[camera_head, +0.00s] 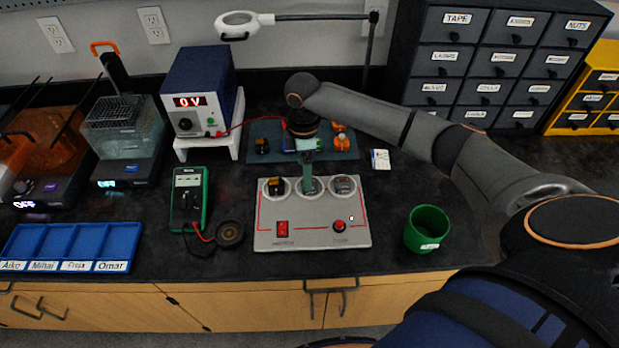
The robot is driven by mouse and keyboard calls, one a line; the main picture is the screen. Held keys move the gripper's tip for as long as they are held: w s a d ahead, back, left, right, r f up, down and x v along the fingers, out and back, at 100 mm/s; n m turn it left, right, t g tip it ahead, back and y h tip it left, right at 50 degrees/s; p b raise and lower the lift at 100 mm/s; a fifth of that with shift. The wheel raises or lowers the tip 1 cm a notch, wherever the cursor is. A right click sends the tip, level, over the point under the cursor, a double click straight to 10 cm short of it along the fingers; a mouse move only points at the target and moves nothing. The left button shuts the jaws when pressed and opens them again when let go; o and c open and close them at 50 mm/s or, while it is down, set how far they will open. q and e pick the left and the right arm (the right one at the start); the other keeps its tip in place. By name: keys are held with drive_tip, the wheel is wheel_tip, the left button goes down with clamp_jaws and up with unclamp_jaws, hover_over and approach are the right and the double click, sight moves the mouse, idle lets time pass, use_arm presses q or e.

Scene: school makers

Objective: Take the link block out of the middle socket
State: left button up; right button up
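A light grey panel (312,235) lies on the dark bench with a row of three round sockets along its back. The middle socket (311,194) is under my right gripper (308,180), which points down at it from above. The fingers cover most of this socket, so the link block in it cannot be made out, nor whether the fingers are closed on anything. The left socket holds a dark block with a yellow part (276,186). The right socket holds a grey round-topped piece (344,185). My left gripper is not in view.
A red switch (282,229) and red button (339,227) are on the panel front. Behind are a blue-grey mat (347,152) with small parts and a power supply (201,92) reading 0 V.

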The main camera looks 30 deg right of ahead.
drive_tip(key=shift+s+f, duration=0.15)
drive_tip(key=shift+f, duration=0.85)
drive_tip(key=shift+s+f, duration=0.15)
drive_tip(key=shift+f, duration=0.8)
drive_tip(key=shift+d, duration=0.1)
clamp_jaws()
drive_tip(key=shift+r, duration=0.1)
